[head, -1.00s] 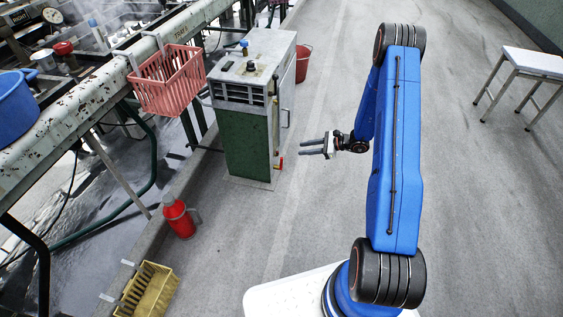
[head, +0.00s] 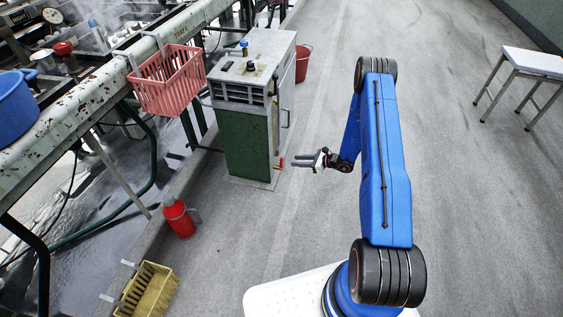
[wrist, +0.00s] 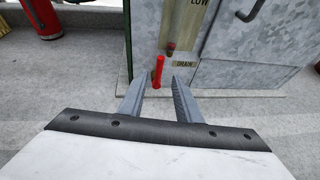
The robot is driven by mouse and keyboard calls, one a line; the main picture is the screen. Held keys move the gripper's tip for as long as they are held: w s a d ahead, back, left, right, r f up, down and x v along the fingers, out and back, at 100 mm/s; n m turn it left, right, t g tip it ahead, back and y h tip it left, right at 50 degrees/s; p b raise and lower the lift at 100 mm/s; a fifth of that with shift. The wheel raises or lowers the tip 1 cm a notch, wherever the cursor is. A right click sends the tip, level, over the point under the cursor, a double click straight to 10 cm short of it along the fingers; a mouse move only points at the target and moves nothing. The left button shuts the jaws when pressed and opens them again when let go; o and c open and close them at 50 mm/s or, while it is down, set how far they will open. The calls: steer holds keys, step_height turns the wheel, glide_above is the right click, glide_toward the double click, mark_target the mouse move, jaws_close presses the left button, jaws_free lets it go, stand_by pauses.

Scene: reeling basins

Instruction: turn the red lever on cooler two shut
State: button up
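The cooler (head: 247,142), a green and grey metal cabinet, stands on the floor left of my gripper; no number is readable on it. Its small red lever (head: 281,163) is low on the side facing my gripper.
A red bucket (head: 303,64) stands behind the cooler. A red flask (head: 179,220) and a yellow crate (head: 148,292) are at the left. A pink basket (head: 168,82) hangs from the basin rail. A white stool (head: 536,62) is far right. The floor right of the cooler is clear.

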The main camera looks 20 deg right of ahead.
mark_target(281, 167)
steer(key=x, duration=1)
steer(key=shift+w+a+f, duration=0.15)
steer(key=shift+a, duration=0.1)
jaws_close()
